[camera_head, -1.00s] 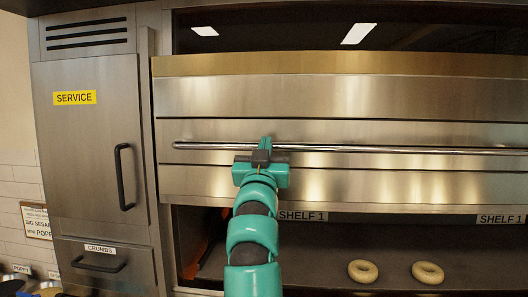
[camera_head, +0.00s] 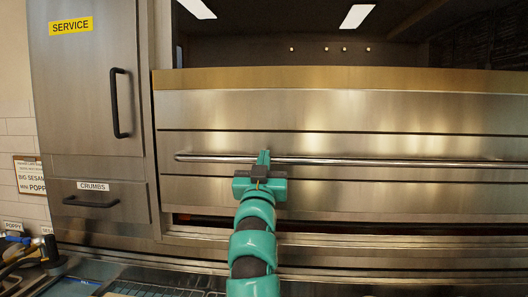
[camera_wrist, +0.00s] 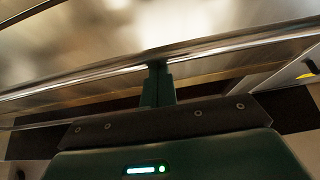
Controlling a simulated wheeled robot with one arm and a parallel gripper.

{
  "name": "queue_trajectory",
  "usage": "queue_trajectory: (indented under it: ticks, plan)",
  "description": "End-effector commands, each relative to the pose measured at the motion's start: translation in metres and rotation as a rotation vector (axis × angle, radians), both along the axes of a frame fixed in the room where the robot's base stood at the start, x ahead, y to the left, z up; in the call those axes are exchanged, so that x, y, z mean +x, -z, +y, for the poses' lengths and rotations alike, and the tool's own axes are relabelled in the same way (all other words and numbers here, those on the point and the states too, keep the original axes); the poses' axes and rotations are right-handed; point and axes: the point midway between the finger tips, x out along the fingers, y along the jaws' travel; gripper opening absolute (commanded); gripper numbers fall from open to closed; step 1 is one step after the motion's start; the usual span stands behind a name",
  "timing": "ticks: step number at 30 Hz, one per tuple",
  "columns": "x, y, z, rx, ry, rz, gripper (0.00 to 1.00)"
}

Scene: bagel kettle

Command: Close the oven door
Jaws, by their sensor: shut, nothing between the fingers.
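The oven door (camera_head: 360,113) is a wide steel panel with a brass-coloured top edge, in the middle of the head view. It now covers nearly all of the oven opening, with a narrow dark gap (camera_head: 185,218) along its lower edge. A long horizontal bar handle (camera_head: 400,161) runs across it. My gripper (camera_head: 264,156) is shut and empty, its fingertips at the bar near its left part. In the wrist view the shut fingers (camera_wrist: 158,75) reach up to the bar (camera_wrist: 215,50); I cannot tell if they press on it.
A steel service cabinet (camera_head: 85,95) with a black handle stands at left, above a crumbs drawer (camera_head: 98,205). A worktop (camera_head: 85,280) with tools lies below at the lower left. A dark window (camera_head: 310,45) is above the door.

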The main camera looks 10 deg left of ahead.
Motion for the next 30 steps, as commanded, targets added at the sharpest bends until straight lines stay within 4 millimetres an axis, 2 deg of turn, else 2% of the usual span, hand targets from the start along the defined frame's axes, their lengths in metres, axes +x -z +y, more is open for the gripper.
queue_trajectory:
  ticks: [1,9,16,30]
  plan:
    - [0.002,0.025,0.000,-0.002,0.001,0.008,0.00]
    - [0.002,0.062,0.000,-0.001,0.001,0.006,0.00]
    - [0.001,0.071,0.000,0.000,0.001,0.004,0.00]
    - [0.002,0.071,0.000,-0.001,-0.001,0.006,0.00]
